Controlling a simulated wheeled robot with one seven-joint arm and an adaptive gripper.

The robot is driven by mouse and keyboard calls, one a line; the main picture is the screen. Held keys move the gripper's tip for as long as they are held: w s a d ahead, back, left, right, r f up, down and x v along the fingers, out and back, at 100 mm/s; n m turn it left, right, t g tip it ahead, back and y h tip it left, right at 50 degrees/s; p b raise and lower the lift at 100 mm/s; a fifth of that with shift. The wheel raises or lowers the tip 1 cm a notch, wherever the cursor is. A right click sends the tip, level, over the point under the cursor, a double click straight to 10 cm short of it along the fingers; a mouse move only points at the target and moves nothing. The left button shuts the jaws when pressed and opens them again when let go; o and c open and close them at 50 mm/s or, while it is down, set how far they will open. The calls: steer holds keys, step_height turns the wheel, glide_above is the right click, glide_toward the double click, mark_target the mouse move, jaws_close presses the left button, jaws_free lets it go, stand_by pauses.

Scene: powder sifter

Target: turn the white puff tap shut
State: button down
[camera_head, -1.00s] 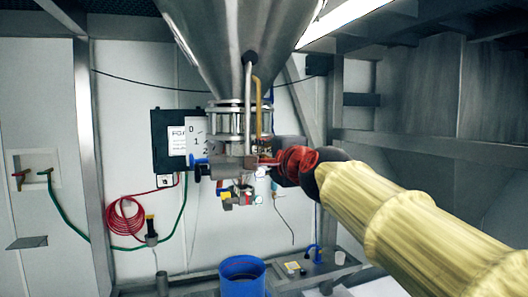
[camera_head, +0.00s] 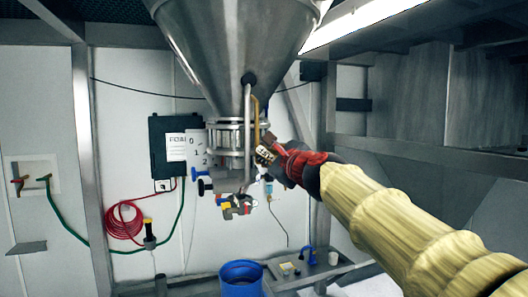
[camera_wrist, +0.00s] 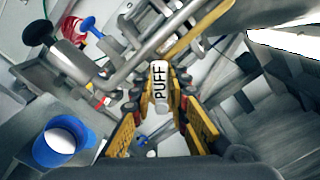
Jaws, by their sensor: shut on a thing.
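The white puff tap (camera_wrist: 160,82) shows in the wrist view as a pale lever marked "PUFF", between the two yellow-sided fingers of my gripper (camera_wrist: 161,92). The fingers are shut on it. In the head view my gripper (camera_head: 272,148) is at the right side of the pipework under the steel hopper, tilted up to the left. The lettered white face of the tap (camera_head: 265,154) shows small there, tilted. The tap's pivot is mostly hidden by the fingers and pipes.
The steel hopper (camera_head: 235,50) hangs above, with pipes down its front. A blue-handled valve (camera_head: 200,180) is left of the tap. A blue bucket (camera_head: 241,278) stands below. A dark box (camera_head: 168,145) and red hose (camera_head: 124,222) are on the back wall.

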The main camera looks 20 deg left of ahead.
steer(key=shift+w+d+r+m+p, duration=0.35)
steer(key=shift+m+p, duration=0.5)
steer(key=shift+m, duration=0.8)
steer(key=shift+w+d+r+m+p, duration=0.2)
steer(key=shift+w+d+m+p, duration=0.45)
steer(key=shift+m, duration=0.95)
steer(key=shift+w+d+r+m+p, duration=0.25)
steer(key=shift+d+m+p, duration=0.3)
steer(key=shift+m+p, duration=0.8)
steer(key=shift+m+b, duration=0.3)
steer(key=shift+m, duration=0.1)
steer(key=c, duration=1.7)
jaws_free()
steer(key=shift+r, duration=0.1)
steer(key=shift+d, duration=0.1)
steer(key=v, duration=0.7)
steer(key=shift+s+d, duration=0.1)
steer(key=shift+s, duration=0.1)
